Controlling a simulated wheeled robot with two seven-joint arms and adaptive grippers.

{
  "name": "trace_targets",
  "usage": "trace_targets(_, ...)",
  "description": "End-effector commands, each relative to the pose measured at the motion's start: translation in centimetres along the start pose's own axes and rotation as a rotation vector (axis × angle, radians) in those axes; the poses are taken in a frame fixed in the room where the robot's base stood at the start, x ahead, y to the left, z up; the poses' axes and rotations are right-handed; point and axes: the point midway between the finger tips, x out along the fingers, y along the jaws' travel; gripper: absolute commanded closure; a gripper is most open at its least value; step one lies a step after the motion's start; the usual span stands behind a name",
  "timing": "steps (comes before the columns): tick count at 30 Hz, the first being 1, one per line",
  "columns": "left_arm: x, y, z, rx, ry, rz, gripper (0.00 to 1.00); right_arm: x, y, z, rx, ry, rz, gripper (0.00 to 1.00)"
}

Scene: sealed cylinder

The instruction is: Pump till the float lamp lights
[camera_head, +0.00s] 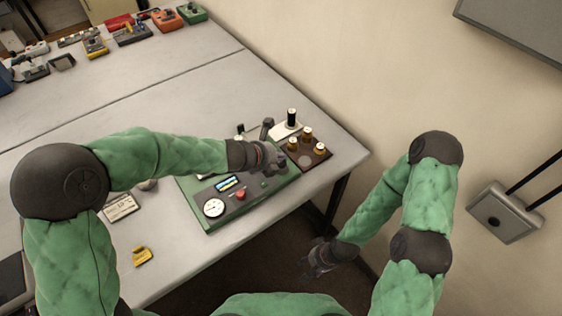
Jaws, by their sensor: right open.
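A green-edged panel (226,222) lies near the table's front right edge. It carries a round white gauge (213,208), a small blue display (227,183) and a red knob (240,194). My right gripper (316,261) is open and empty, off the table's front edge. I cannot make out which part is the float lamp or whether it is lit.
A brown tray (318,157) with brass-topped pieces and a white block with a black cylinder (291,118) stand right of the panel. A white card (120,208) and a yellow item (142,256) lie at left. Several devices line the far edge; the middle table is clear.

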Motion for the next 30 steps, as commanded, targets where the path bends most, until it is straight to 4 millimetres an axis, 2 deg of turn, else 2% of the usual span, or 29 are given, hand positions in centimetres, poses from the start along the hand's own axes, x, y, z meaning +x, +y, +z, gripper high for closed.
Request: trace_targets(30,0.48,0.35,-0.33,0.0,-0.001,0.0,1.0,0.61,0.22,-0.03,0.0,0.0,0.0,0.5)
